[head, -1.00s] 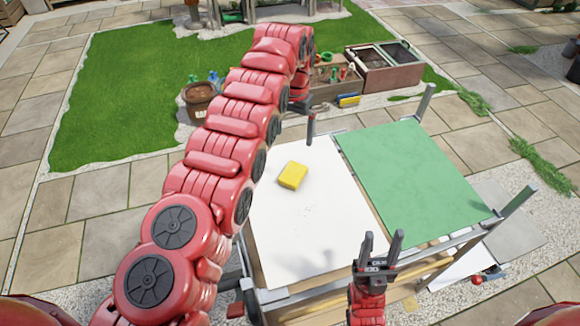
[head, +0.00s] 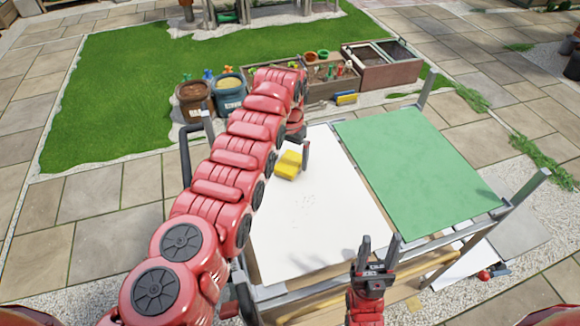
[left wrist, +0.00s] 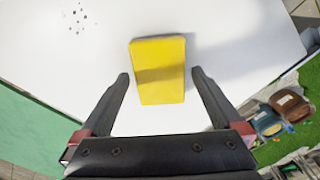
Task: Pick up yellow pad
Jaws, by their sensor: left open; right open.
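The yellow pad (head: 288,166) lies on the white board (head: 322,215) on the table, near its far left part. In the left wrist view the yellow pad (left wrist: 160,70) lies just ahead of my left gripper (left wrist: 160,82), with its near end between the two open fingertips. Gaps show on both sides of it. In the head view my left gripper (head: 304,152) is mostly hidden by my arm, with one finger seen beside the pad. My right gripper (head: 378,252) is open and empty, at the table's front edge.
A green mat (head: 415,165) covers the table's right side. Metal posts rise at the table's corners. Beyond the table stand a wooden crate (head: 330,82) with pots, a brown bin box (head: 385,68) and sacks (head: 193,98) on gravel.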

